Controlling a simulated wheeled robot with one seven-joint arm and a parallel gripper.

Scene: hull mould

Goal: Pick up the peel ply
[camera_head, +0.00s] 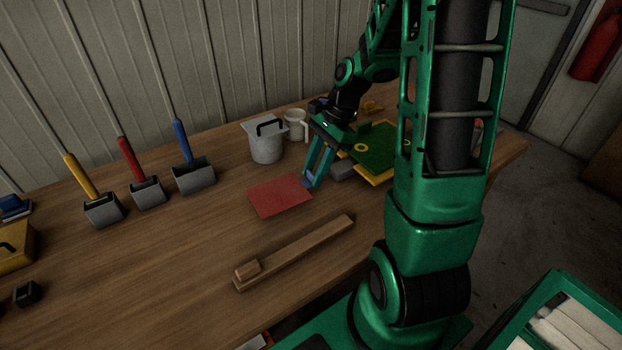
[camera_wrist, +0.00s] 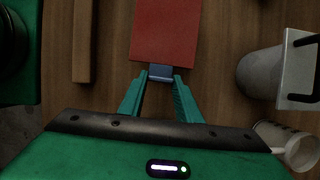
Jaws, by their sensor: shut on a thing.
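The peel ply appears to be the flat red sheet (camera_head: 280,196) on or just above the wooden table; I cannot tell whether it touches the wood. In the wrist view the red sheet (camera_wrist: 166,30) extends ahead of the fingers. A small blue-grey tab (camera_wrist: 161,72) is at its near edge. My gripper (camera_head: 309,182) is over the sheet's right edge, fingers pointing down. In the wrist view my gripper (camera_wrist: 160,76) is shut on the tab, with one finger on each side.
A grey lidded pot (camera_head: 266,147) and a white mug (camera_head: 296,126) stand behind the sheet. A green board with yellow edges (camera_head: 384,142) lies to the right. A wooden bar (camera_head: 300,248) lies in front. Coloured-handled tools in grey holders (camera_head: 148,193) stand left.

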